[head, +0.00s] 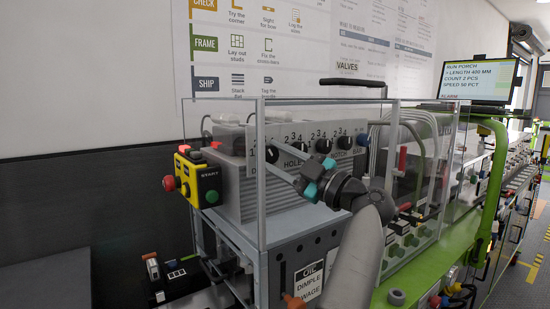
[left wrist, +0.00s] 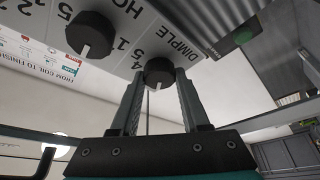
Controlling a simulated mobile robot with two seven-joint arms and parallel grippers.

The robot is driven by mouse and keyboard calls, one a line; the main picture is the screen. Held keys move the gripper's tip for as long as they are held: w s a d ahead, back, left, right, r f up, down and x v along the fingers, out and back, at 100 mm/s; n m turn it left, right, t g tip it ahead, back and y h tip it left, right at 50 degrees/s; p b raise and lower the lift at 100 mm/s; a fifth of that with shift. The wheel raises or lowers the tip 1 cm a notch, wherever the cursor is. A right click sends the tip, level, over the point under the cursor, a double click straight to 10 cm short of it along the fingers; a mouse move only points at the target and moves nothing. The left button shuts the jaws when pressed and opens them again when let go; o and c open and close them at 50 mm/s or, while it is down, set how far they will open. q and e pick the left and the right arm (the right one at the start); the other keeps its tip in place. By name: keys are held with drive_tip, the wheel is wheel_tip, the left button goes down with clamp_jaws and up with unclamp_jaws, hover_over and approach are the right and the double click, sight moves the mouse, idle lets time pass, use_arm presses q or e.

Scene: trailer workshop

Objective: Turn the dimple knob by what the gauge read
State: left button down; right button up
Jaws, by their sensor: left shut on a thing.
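The dimple knob (left wrist: 159,72) is a round black knob with a white pointer mark, on a grey panel printed DIMPLE with numerals beside it. In the left wrist view it sits between the fingertips of my left gripper (left wrist: 160,80), which is shut on it. The pointer mark faces the gripper's palm in that view. In the head view my left gripper (head: 283,168) reaches to the dimple knob (head: 271,154) at the panel's left end, partly covering the panel. My right gripper is not in view. I cannot make out a gauge reading.
Another black knob (left wrist: 91,34), by the HOLE lettering, sits close beside. More knobs (head: 324,146) continue right along the panel. A clear guard frame (head: 262,200) surrounds the machine. A yellow button box (head: 197,181) is at left. A screen (head: 478,80) stands at right.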

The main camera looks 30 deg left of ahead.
use_arm(q)
drive_tip(key=shift+n+g, duration=0.4)
drive_tip(key=shift+n, duration=0.4)
drive_tip(key=shift+c, duration=1.9)
unclamp_jaws()
drive_tip(key=shift+d, duration=0.1)
drive_tip(key=b+v, duration=0.2)
drive_tip(key=v, duration=1.3)
drive_tip(key=shift+r, duration=0.2)
drive_tip(key=shift+d, duration=0.1)
